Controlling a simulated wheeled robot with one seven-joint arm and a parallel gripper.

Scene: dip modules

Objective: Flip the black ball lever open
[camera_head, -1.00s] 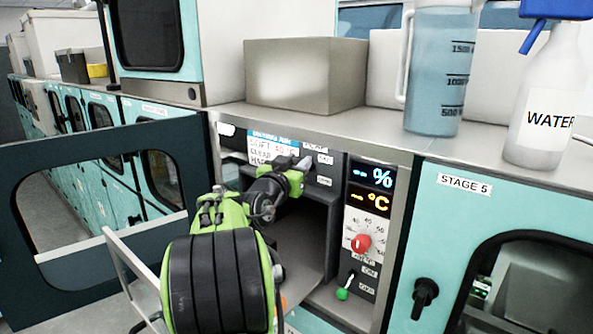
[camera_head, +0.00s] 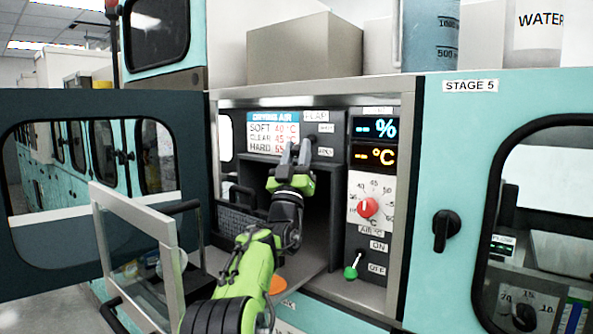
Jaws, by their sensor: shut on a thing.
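My gripper (camera_head: 296,152) is in front of the dark panel at the top of the open drying bay, just below the FLAP label (camera_head: 315,116). Its grey fingers point up and are shut on the black ball lever there. The lever is almost wholly hidden by the fingers, so I cannot make out its tilt. Small white labels sit to the right of the fingers, too small to read surely.
A green ball lever (camera_head: 351,272) by ON and OFF labels and a red dial (camera_head: 368,208) are at right. An open dark door (camera_head: 60,270) and a clear framed flap (camera_head: 135,240) stand at left. A drying air sign (camera_head: 273,133) is beside the gripper.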

